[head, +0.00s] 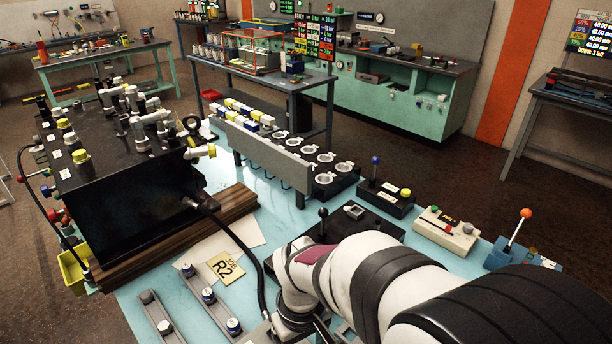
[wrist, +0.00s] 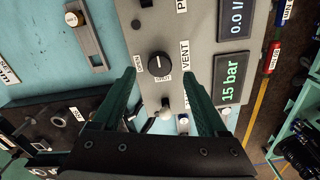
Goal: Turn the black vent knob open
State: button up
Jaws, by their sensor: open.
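The black vent knob (wrist: 161,65) is round and sits on a grey panel (wrist: 205,18) in the wrist view, near the middle. A small word is at its left, another small label is just below it, and VENT is printed at its right. I cannot tell for certain which way the knob is set. My gripper (wrist: 160,72) is open, with one dark green finger on each side of the knob and a visible gap to it. Nothing is held between the fingers. In the head view my arm hides the knob and most of the gripper.
In the head view, a black hose (head: 246,243) runs along the bench left of my arm, near a yellow R2 card (head: 226,267). A black lever box (head: 386,197) stands behind.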

jog(key=shift+f, duration=2)
grip_shut()
